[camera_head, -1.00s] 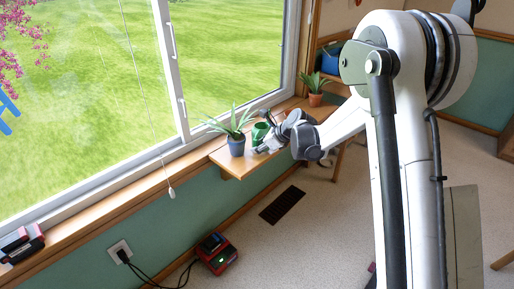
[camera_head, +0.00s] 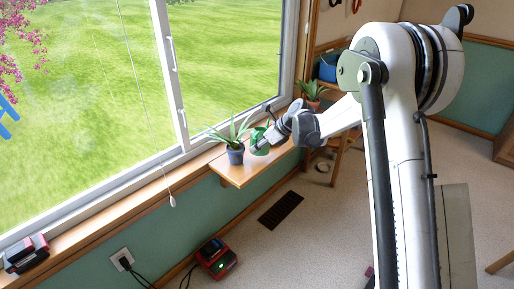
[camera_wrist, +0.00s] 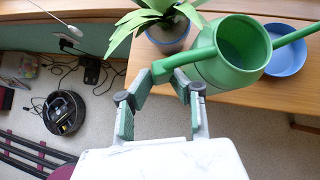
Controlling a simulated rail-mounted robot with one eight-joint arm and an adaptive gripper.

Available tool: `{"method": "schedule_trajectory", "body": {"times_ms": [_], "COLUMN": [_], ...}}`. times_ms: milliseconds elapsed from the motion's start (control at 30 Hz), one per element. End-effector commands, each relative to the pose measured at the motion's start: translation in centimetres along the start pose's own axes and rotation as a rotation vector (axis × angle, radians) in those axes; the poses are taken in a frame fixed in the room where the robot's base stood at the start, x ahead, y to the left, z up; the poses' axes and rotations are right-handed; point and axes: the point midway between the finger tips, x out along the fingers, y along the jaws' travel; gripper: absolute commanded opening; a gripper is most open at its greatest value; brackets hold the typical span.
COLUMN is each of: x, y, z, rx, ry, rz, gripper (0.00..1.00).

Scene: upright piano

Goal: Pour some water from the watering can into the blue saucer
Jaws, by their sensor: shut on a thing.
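The green watering can (camera_wrist: 236,52) is at the top right of the wrist view, its open top facing the camera and its spout (camera_wrist: 296,36) pointing right. My gripper (camera_wrist: 172,82) is shut on the can's handle (camera_wrist: 186,57). The blue saucer (camera_wrist: 288,62) sits on the wooden shelf to the right of the can, partly covered by the can and spout. The spout passes over the saucer in this view; its tip is cut off. In the head view the can (camera_head: 258,138) shows beside the plant, partly hidden by my gripper, and I cannot make out the saucer.
A potted plant (camera_wrist: 168,34) stands on the shelf (camera_wrist: 240,97) close to the can and handle. The window is behind the shelf. Another potted plant (camera_head: 310,90) stands farther back. A red device (camera_head: 216,258) and a dark round robot (camera_wrist: 66,112) are on the floor.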

Motion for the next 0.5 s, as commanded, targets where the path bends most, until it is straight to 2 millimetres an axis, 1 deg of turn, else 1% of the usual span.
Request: {"method": "schedule_trajectory", "body": {"times_ms": [33,500], "x": [-0.4,-2.7], "y": [0.0,-0.1], "z": [0.4,2.6], "rx": [0.009,0.104], "ry": [0.003,0.028], "rz": [0.010,0.114], "gripper": [0.00,0.00]}}
